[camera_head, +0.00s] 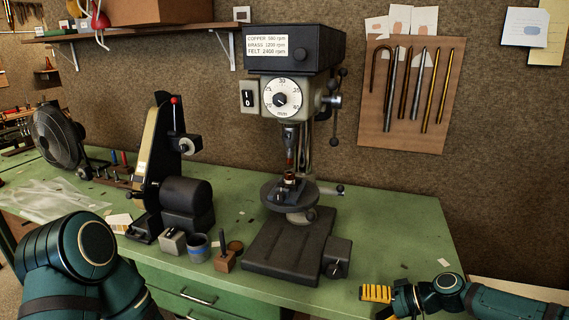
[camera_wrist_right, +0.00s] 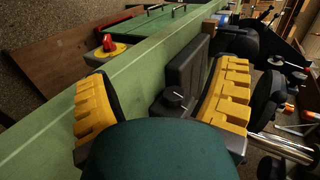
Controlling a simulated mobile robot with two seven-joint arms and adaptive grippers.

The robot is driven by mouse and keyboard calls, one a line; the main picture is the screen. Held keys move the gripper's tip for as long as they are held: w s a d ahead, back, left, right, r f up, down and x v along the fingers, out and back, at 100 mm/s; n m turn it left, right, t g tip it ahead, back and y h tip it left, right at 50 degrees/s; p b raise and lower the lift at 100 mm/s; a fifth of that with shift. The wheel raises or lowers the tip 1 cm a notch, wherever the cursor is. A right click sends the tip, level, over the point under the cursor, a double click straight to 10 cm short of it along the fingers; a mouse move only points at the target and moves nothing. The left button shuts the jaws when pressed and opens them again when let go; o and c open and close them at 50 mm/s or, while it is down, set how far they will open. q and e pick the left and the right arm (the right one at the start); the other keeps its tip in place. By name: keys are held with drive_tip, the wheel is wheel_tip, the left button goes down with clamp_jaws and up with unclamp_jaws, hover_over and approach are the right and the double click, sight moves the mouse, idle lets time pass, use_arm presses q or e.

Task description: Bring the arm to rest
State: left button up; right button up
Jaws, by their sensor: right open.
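My right gripper (camera_head: 376,293) is at the lower right of the head view, by the front edge of the green bench, to the right of the drill press base. In the wrist view its two yellow-padded fingers stand wide apart, with nothing between the pads of the right gripper (camera_wrist_right: 162,103). A teal part of my own arm covers the lower middle of that view. My left arm (camera_head: 75,260) shows at the lower left of the head view; its gripper is out of frame.
The drill press (camera_head: 290,90) stands mid-bench on its dark base (camera_head: 290,245). A belt grinder (camera_head: 155,165), a blue-banded cup (camera_head: 198,247) and a fan (camera_head: 57,138) are to its left. The bench top (camera_head: 405,225) is clear at right. A red-and-yellow button (camera_wrist_right: 108,46) shows in the wrist view.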

drive_tip(key=s+a+f+g+h+b, duration=0.1)
drive_tip(key=s+a+f, duration=0.4)
drive_tip(key=a, duration=0.2)
drive_tip(key=s+a+f+g+h, duration=0.1)
drive_tip(key=s+a+f, duration=0.35)
drive_tip(key=a, duration=0.25)
use_arm(q)
drive_tip(key=shift+s+d+f+b, duration=0.1)
drive_tip(key=shift+s+f+b, duration=0.3)
drive_tip(key=shift+f, duration=0.25)
drive_tip(key=shift+s+f+b, duration=0.3)
drive_tip(key=shift+f+b, duration=0.05)
drive_tip(key=shift+f, duration=0.25)
use_arm(e)
drive_tip(key=s+d+f+h, duration=0.2)
drive_tip(key=s+f+h, duration=0.3)
drive_tip(key=s, duration=0.5)
wheel_tip(320, 180, down, 2)
drive_tip(key=shift+d+n+t+h, duration=0.2)
drive_tip(key=shift+n+t+h, duration=0.1)
drive_tip(key=shift+n+t, duration=0.1)
